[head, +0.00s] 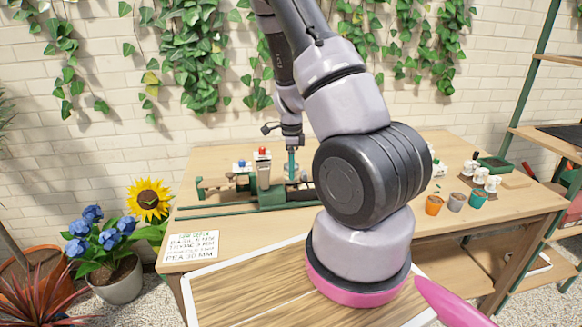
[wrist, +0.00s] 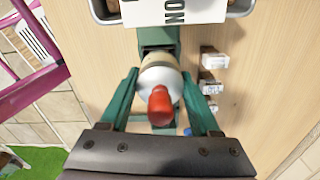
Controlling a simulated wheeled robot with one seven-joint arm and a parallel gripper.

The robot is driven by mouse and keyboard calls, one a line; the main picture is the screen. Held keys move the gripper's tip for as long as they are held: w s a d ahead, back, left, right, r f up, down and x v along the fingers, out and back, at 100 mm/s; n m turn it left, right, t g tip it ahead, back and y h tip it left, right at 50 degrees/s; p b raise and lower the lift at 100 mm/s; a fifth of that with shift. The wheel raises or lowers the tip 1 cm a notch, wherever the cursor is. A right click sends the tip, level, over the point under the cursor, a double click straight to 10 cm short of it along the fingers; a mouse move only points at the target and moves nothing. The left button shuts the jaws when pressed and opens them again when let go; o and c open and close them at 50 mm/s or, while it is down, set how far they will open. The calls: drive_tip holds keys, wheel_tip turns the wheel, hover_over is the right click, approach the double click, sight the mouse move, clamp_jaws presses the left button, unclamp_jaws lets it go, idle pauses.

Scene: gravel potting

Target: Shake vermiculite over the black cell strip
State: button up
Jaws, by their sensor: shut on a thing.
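My gripper (wrist: 163,100) points down over the bench, with its green fingers on either side of a pale round-bodied thing with a red knob (wrist: 160,106). It is shut on this thing. In the head view my gripper (head: 291,166) is at the back of the bench, just right of a green fixture (head: 268,194) that has red and blue knobs above it. I cannot make out the black cell strip in either view, and no falling vermiculite shows. My arm covers the middle of the bench in the head view.
A grey tray (wrist: 101,10) with a lettered card lies at the top of the wrist view. Orange (head: 434,205), grey (head: 457,202) and teal (head: 477,200) pots stand at right, near white jars (head: 481,175). A sowing-depth sign (head: 191,246) lies front left.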

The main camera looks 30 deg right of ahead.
drive_tip(key=shift+s+d, duration=0.15)
drive_tip(key=shift+d, duration=0.4)
drive_tip(key=shift+w+a, duration=0.15)
drive_tip(key=shift+a, duration=0.4)
drive_tip(key=shift+w+a, duration=0.15)
drive_tip(key=shift+a, duration=0.35)
drive_tip(key=shift+s+d, duration=0.2)
drive_tip(key=shift+d, duration=0.35)
drive_tip(key=shift+s+d, duration=0.15)
drive_tip(key=shift+d, duration=0.4)
drive_tip(key=shift+s+d, duration=0.2)
drive_tip(key=shift+d, duration=0.45)
drive_tip(key=shift+s+d, duration=0.15)
drive_tip(key=shift+d, duration=0.45)
